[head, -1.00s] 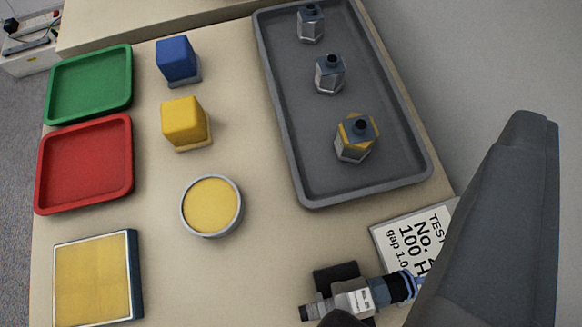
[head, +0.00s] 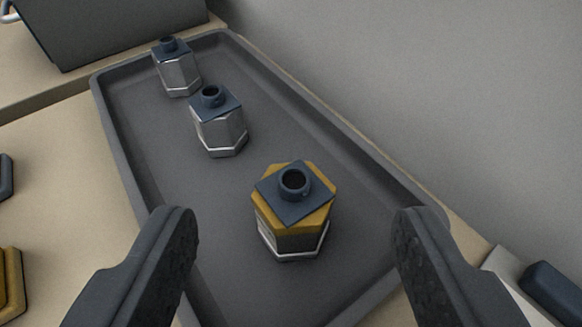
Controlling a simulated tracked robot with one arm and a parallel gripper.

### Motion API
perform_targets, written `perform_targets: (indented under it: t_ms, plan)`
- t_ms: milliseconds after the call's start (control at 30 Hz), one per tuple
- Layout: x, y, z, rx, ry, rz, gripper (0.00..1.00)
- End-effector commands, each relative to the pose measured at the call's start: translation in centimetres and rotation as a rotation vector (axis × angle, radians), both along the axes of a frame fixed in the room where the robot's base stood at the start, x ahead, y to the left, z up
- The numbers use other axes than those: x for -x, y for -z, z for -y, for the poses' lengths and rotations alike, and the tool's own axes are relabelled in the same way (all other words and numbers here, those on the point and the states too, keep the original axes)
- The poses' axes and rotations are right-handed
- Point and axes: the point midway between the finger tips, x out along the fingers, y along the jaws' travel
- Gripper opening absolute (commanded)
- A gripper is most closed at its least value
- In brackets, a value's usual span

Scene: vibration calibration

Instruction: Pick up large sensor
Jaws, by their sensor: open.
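The large sensor (head: 296,222) stands upright in the grey tray, nearest to me. It is a hexagonal metal body with a yellow band and a dark square top with a round socket. Two smaller silver hexagonal sensors stand behind it to the left, a middle one (head: 220,130) and a far one (head: 177,74). My gripper (head: 298,225) is open and empty. One finger shows on each side of the large sensor in the picture, with clear gaps and no visible contact. The fingers hide parts of the tray's near end.
The grey tray (head: 130,165) has a raised rim. A grey wall rises on the right. A dark box (head: 115,25) stands at the back left. Yellow and dark objects show partly at the left edge. A pale card with a dark block (head: 555,290) lies at lower right.

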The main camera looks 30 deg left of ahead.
Motion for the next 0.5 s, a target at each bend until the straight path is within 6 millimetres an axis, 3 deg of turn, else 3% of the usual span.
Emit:
perform_targets:
  t_ms: [500]
  plan:
    - [-4.0, 2.5, -2.3, 0.002, 0.0, -0.001, 0.58]
